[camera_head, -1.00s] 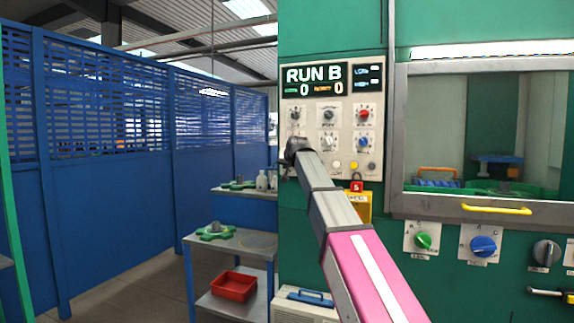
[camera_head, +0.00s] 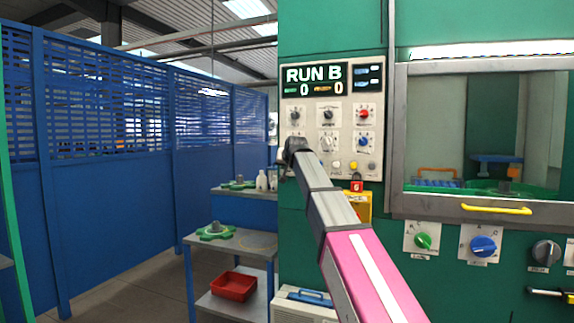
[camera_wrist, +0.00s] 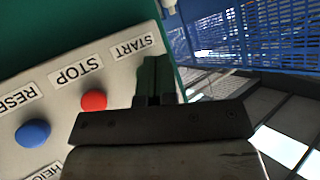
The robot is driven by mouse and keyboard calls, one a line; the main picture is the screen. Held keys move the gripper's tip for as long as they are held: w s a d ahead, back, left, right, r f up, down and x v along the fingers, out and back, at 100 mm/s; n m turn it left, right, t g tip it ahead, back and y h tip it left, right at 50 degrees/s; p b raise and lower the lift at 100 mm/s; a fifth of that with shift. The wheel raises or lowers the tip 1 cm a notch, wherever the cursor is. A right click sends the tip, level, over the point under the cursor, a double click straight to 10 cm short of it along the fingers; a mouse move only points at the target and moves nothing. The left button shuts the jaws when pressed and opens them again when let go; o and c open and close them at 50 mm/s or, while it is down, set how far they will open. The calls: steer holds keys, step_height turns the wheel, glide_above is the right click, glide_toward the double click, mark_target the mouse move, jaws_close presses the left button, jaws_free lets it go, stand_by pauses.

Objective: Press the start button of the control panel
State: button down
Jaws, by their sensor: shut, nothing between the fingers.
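The control panel (camera_head: 314,107) is a pale plate on the green machine wall, with a lit "RUN B" display, knobs and small buttons. In the wrist view the panel (camera_wrist: 50,120) appears upside down, with a START label (camera_wrist: 132,47), a STOP label above a red button (camera_wrist: 94,100), and a blue button (camera_wrist: 33,133) by RESET. My gripper (camera_wrist: 153,68) is shut and empty, its fingertips just below the START label in the picture. The start button does not show clearly; the fingers cover that spot. I cannot tell whether they touch it. In the head view my wrist hides the panel's lower left.
A windowed door with a yellow handle (camera_head: 496,209) is at right. A cart (camera_head: 228,246) with a red bin (camera_head: 233,286) stands left, before a blue partition (camera_head: 110,210).

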steer(key=s, duration=0.1)
steer(key=s+a, duration=0.1)
steer(key=s, duration=0.2)
steer(key=shift+s+a, duration=0.3)
steer(key=shift+s, duration=0.05)
stand_by(0.5)
steer(key=s+d+f+g+h, duration=0.1)
steer(key=s+d+f+g, duration=0.2)
steer(key=f, duration=0.8)
steer(key=s+d+f+h, duration=0.15)
steer(key=d+f, duration=0.35)
steer(key=f, duration=0.7)
steer(key=s+d+f+g, duration=0.2)
steer(key=s+d+f, duration=0.15)
steer(key=f, duration=0.75)
steer(key=s+d+f+g, duration=0.3)
steer(key=s+d+f, duration=0.3)
steer(key=s+f, duration=0.6)
steer(key=s+d+f+g+h, duration=0.1)
steer(key=s+d+f+g, duration=0.2)
steer(key=s+d+f, duration=0.3)
steer(key=s+f, duration=0.5)
steer(key=f, duration=0.4)
steer(key=shift+s+m+g, duration=0.35)
steer(key=shift+m+g, duration=0.05)
steer(key=shift+d, duration=0.1)
